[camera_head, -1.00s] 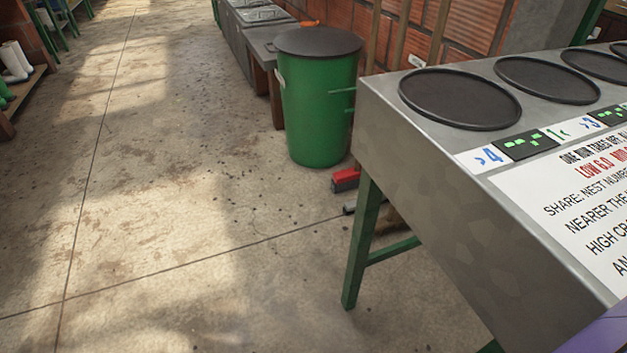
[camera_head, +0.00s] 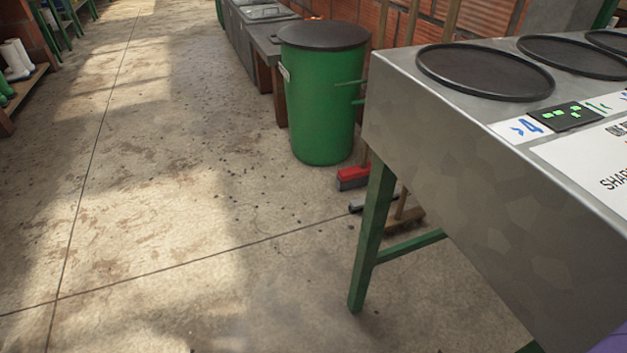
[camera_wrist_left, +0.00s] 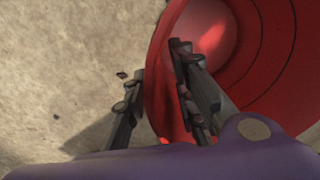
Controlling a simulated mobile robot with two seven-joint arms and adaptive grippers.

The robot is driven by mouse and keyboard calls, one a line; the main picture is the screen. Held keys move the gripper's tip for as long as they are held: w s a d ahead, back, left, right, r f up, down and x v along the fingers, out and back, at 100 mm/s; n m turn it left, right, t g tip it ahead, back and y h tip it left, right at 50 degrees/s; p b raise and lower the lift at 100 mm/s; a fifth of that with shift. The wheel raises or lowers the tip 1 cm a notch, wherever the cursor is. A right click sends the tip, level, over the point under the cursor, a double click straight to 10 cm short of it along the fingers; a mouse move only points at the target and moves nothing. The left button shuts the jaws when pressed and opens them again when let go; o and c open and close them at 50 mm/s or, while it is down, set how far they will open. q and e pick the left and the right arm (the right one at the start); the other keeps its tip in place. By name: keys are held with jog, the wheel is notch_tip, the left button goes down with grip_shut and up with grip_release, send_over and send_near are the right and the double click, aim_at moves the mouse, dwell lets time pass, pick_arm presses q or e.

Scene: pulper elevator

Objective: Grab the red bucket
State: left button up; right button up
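The red bucket (camera_wrist_left: 265,65) fills the right side of the left wrist view, seen from above into its open mouth, with ring-like steps inside. My left gripper (camera_wrist_left: 157,62) straddles its near left wall. One finger is outside over the floor, close to the bucket's edge; the other is inside the mouth. A gap with red wall in it shows between the fingers; firm contact on both sides cannot be seen. The bucket and both grippers are not in the head view. My right gripper is in neither view.
A metal counter (camera_head: 470,170) on green legs, with dark round lids on top, fills the right side. A green barrel (camera_head: 322,105) stands behind it. Brushes, one with a red head (camera_head: 352,178), lie near the leg. Open floor (camera_head: 180,200) spreads left.

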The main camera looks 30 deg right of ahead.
pick_arm(q)
notch_tip(320, 180, down, 2)
jog(key=shift+w+f+b, duration=0.1)
jog(key=shift+f+b, duration=0.1)
jog(key=shift+b, duration=0.2)
jog(key=shift+r, duration=0.1)
grip_shut()
